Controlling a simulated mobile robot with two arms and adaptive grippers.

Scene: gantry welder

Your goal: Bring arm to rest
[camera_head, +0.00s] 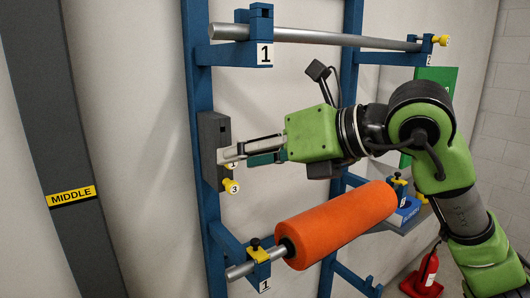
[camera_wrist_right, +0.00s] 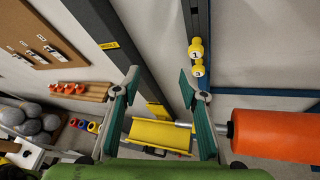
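My right arm (camera_head: 445,150) comes in from the right and is stretched out to the left. My right gripper (camera_head: 240,153) is in front of a grey box on the rack's left upright; I cannot tell whether it touches the box. In the right wrist view the gripper (camera_wrist_right: 158,85) is open, with its two teal fingers wide apart and nothing between them. The grey box (camera_head: 212,135) carries yellow knobs (camera_head: 231,186), partly hidden by the fingers in the head view. Two yellow knobs (camera_wrist_right: 197,58) show beyond the right finger in the wrist view. My left gripper is not in view.
A blue rack (camera_head: 205,90) holds a bare steel bar (camera_head: 320,38) above and an orange roll (camera_head: 340,222) on a lower bar, below my right gripper. A dark post (camera_head: 60,130) marked MIDDLE stands left. A fire extinguisher (camera_head: 427,270) stands lower right. A yellow trough (camera_wrist_right: 160,134) shows below.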

